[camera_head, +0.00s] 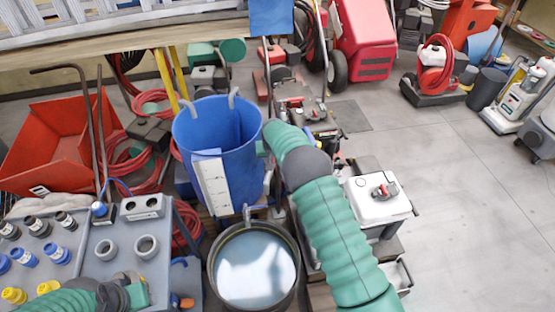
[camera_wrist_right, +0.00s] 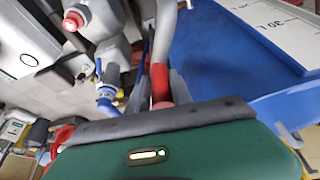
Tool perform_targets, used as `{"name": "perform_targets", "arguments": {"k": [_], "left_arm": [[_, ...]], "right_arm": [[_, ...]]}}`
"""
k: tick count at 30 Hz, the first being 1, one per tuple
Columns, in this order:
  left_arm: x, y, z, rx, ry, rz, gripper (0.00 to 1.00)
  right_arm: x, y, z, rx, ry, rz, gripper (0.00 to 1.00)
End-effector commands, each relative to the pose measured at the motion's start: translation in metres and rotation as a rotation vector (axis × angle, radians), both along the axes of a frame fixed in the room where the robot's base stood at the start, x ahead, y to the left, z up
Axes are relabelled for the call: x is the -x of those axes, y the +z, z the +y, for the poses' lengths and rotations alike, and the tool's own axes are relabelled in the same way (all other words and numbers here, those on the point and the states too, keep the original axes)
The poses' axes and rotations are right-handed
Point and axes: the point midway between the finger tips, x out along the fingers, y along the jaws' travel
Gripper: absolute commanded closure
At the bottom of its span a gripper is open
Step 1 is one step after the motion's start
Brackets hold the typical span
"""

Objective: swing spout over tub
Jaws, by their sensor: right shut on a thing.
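A blue tub (camera_head: 212,145) with a white scale strip stands at the centre of the head view. Its wall and "30 L" scale also show at right in the wrist view (camera_wrist_right: 215,65). My right gripper (camera_head: 266,143) is beside the tub's right side. In the wrist view its jaws (camera_wrist_right: 162,90) are shut around a red piece (camera_wrist_right: 160,80) below a curved grey pipe (camera_wrist_right: 163,40), which may be the spout. My arm hides the grip in the head view. My left gripper (camera_head: 138,292) is low at left; its jaws are unclear.
A round dark basin of water (camera_head: 253,265) stands below the blue tub. A grey bench panel (camera_head: 125,235) with rings and bottles is at left, before an orange bin (camera_head: 55,145). A white-topped machine (camera_head: 375,205) stands right of my right arm.

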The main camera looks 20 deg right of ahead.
Motion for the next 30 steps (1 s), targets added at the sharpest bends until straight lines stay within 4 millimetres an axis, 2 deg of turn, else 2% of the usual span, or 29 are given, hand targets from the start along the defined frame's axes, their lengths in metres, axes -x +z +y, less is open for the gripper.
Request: {"name": "perform_targets", "arguments": {"k": [3,20,21,24,25,30], "left_arm": [[0.0,-0.0024,0.0,0.0,0.0,0.0,0.64],[0.0,-0.003,0.0,0.0,0.0,0.0,0.64],[0.0,-0.003,0.0,0.0,0.0,0.0,0.64],[0.0,-0.003,-0.0001,0.0,0.0,0.0,0.64],[0.0,-0.003,0.0,0.0,0.0,0.0,0.64],[0.0,-0.0029,0.0,0.0,0.0,0.0,0.64]], "right_arm": [[-0.0012,-0.0043,0.0069,-0.005,0.008,0.003,1.0],[-0.005,-0.0024,0.0094,-0.008,0.009,-0.005,1.0],[-0.0051,-0.0024,0.0096,-0.008,0.009,-0.005,0.73],[-0.005,-0.0023,0.009,-0.007,0.009,-0.004,0.6],[-0.0048,-0.0023,0.0087,-0.006,0.008,-0.004,0.57],[-0.0041,-0.0026,0.0071,-0.005,0.008,-0.002,0.57]]}}
